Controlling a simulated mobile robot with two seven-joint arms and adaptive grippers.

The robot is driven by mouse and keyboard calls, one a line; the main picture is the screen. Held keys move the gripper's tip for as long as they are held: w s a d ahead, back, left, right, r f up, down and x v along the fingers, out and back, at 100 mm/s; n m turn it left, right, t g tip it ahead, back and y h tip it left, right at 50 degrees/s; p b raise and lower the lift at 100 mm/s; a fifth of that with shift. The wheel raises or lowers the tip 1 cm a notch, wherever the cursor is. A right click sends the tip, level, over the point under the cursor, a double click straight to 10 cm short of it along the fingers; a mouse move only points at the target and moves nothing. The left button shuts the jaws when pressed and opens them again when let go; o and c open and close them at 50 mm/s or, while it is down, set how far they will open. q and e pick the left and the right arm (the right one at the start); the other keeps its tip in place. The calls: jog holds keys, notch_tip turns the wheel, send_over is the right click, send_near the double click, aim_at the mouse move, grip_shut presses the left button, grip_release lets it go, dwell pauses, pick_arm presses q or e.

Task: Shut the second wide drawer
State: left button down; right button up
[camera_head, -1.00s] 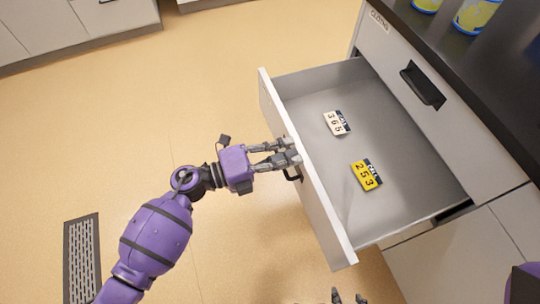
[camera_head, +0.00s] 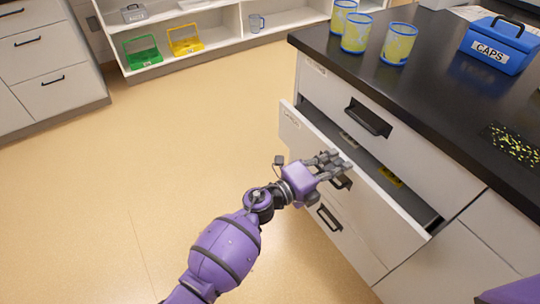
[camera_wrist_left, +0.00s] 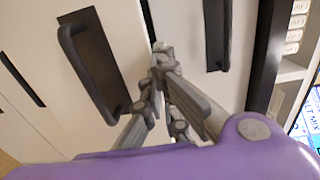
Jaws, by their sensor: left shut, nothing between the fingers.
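The second wide drawer (camera_head: 385,213) sits below the top drawer of the dark-topped cabinet and stands partly open, with a narrow gap showing along its top. A yellow tag (camera_head: 390,177) and part of a pale tag (camera_head: 349,140) show inside. My left gripper (camera_head: 338,163) is shut and empty at the drawer's front, by its dark handle (camera_head: 343,182). In the left wrist view the fingers (camera_wrist_left: 160,62) meet close to pale drawer fronts with dark handles. I cannot tell whether they touch the front. My right gripper is not in view.
The black worktop (camera_head: 420,95) holds yellow-and-blue cups (camera_head: 354,32), a blue CAPS box (camera_head: 498,46) and a dark speckled mat (camera_head: 515,143). A shelf unit (camera_head: 215,35) with green and yellow carriers stands behind. The floor at left is clear.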

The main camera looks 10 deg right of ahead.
aim_at(344, 158)
pick_arm(q)
jog(key=shift+b+x, duration=0.35)
jog(key=shift+x, duration=1.3)
jog(key=shift+a, duration=0.1)
